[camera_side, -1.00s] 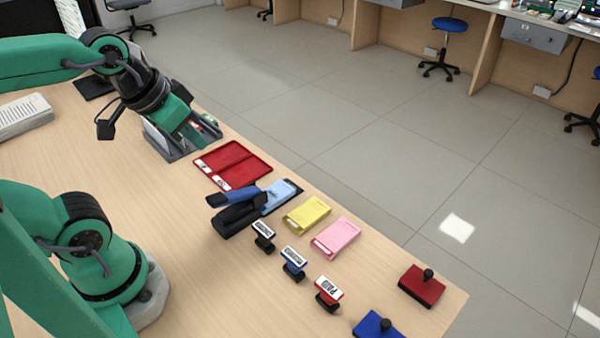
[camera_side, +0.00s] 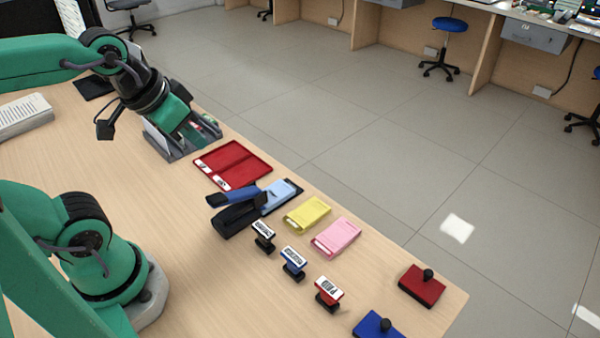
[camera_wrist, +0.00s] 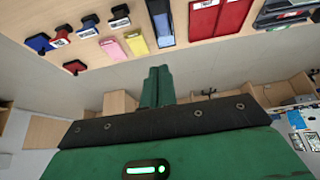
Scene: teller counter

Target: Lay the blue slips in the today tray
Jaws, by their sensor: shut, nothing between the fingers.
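The light blue slips (camera_side: 279,196) lie as a stack on a dark base, right of the red tray. They also show in the wrist view (camera_wrist: 165,29). The red two-compartment tray (camera_side: 234,160) has a small white label at the near end of each compartment; the writing is too small to read, so I cannot tell which is today. It also shows in the wrist view (camera_wrist: 231,18). My gripper (camera_side: 193,138) is over the grey sorter, left of the tray and away from the slips. In the wrist view its fingers (camera_wrist: 157,86) are together with nothing between them.
A grey sorter (camera_side: 164,143) stands under my gripper. A black stapler-like item (camera_side: 236,216) with a blue top is beside the slips. Yellow (camera_side: 307,215) and pink (camera_side: 336,238) pads, several stamps and ink pads follow along the counter edge. The counter's near middle is clear.

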